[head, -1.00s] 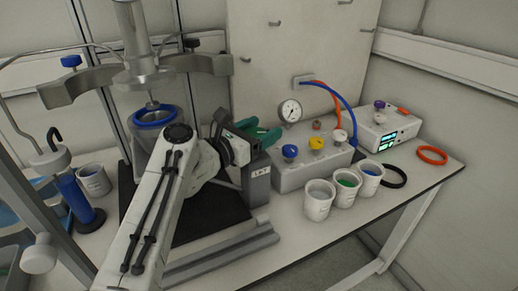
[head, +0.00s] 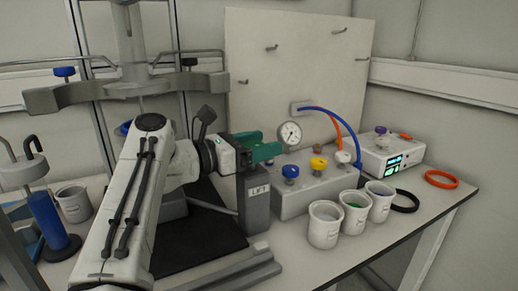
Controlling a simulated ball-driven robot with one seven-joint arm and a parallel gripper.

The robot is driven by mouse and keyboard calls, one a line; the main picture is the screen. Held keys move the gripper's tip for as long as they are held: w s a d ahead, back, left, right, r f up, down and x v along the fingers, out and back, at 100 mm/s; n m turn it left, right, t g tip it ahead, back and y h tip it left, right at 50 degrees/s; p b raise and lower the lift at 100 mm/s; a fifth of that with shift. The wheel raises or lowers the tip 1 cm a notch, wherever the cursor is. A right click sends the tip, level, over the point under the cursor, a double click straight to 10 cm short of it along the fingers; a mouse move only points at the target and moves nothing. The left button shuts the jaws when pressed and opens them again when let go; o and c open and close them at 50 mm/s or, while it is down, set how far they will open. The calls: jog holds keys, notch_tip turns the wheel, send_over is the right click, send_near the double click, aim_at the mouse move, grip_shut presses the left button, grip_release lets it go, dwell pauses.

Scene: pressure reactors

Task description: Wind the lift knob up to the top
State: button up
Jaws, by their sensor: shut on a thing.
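The grey lift box (head: 257,203), labelled "LIFT", stands on the bench near the middle of the head view. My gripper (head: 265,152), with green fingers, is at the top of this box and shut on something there. The knob itself is hidden behind the fingers and wrist, so its turn cannot be read. The reactor stand has a wide grey crossbar (head: 118,92) at the upper left. My arm covers most of the vessel below it; a bit of blue ring shows beside the arm.
Right of the lift box is a grey valve block (head: 305,187) with coloured knobs and a gauge (head: 290,133). Several cups (head: 325,225) stand before it. A white instrument (head: 388,150) and black and orange rings lie further right. Grey rails (head: 225,272) lie in front.

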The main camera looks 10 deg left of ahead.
jog(key=shift+r, duration=0.2)
jog(key=o, duration=1)
jog(key=shift+f, duration=0.1)
jog(key=v, duration=1)
jog(key=shift+s+a, duration=0.25)
jog(key=shift+a, duration=0.05)
